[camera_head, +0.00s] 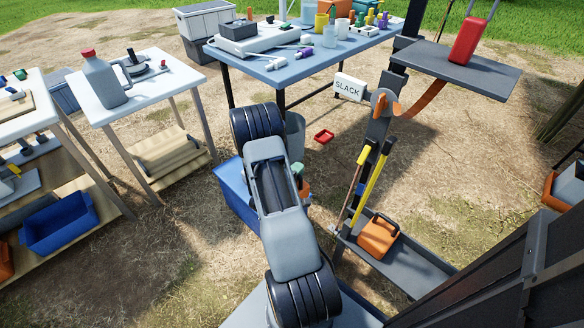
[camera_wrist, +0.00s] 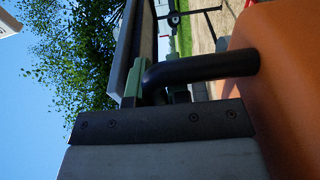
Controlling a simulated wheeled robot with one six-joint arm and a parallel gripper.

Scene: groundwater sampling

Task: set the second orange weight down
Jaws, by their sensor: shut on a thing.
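My gripper (camera_wrist: 156,90) is shut on the black handle (camera_wrist: 205,67) of an orange weight (camera_wrist: 285,95), whose body fills the right of the wrist view. In the head view my arm hides most of the gripper; a small orange part of the held weight (camera_head: 304,189) shows beside the arm. Another orange weight (camera_head: 378,236) with a dark handle sits in the grey tray (camera_head: 425,268) at the lower right. Whether the held weight touches anything beneath it is hidden.
A yellow-handled tool (camera_head: 370,187) leans by the post over the tray. A blue bin (camera_head: 231,190) stands behind my arm. A small red tray (camera_head: 324,136) lies on the ground. The tray's right part is bare.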

